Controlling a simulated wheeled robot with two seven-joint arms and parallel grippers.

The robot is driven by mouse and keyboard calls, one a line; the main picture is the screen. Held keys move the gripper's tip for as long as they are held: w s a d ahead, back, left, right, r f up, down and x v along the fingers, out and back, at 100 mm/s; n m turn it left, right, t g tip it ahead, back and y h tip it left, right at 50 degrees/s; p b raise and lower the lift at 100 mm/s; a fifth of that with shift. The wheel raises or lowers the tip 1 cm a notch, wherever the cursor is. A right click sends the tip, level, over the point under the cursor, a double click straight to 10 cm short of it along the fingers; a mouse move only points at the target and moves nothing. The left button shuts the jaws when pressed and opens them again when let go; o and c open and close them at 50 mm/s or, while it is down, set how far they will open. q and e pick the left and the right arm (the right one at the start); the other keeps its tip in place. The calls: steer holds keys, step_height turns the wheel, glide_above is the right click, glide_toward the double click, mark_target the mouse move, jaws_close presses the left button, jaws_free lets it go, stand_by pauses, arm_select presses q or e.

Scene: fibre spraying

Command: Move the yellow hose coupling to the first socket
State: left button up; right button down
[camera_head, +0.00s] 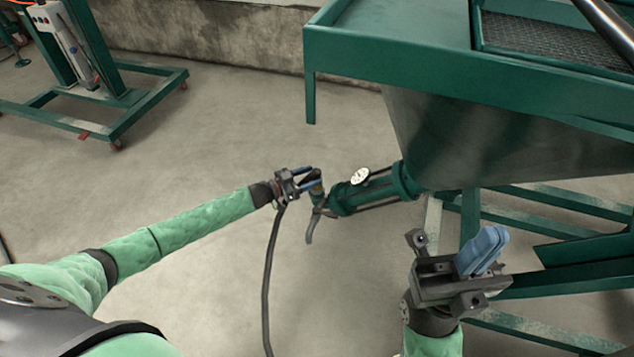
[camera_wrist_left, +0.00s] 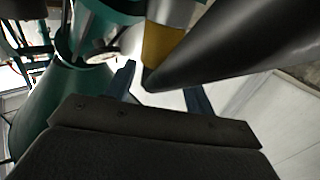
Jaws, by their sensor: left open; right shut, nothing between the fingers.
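The yellow hose coupling (camera_wrist_left: 163,43) shows in the left wrist view as a yellow band above a dark end piece, beside a thick black hose (camera_wrist_left: 235,42). In the head view the coupling is small and mostly hidden at the end of the green pipe (camera_head: 375,192). My left gripper (camera_head: 313,176) is open at that pipe end; its two blue fingers show in the left wrist view (camera_wrist_left: 161,95), with the coupling's lower end between them or just beyond. I cannot tell whether they touch it. My right gripper (camera_head: 483,250) is shut and empty at lower right. The first socket cannot be made out.
A round white gauge (camera_head: 360,176) sits on the pipe, under a large green hopper machine (camera_head: 480,50). A dark hose or cable (camera_head: 268,270) hangs below my left gripper. A green wheeled cart (camera_head: 110,110) stands at far left. The floor between is clear.

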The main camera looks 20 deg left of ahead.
arm_select(q)
steer(key=b+x, duration=0.1)
steer(key=x, duration=0.3)
steer(key=shift+d+f, duration=0.1)
steer(key=shift+d, duration=0.3)
steer(key=c, duration=1)
steer(key=shift+o, duration=0.2)
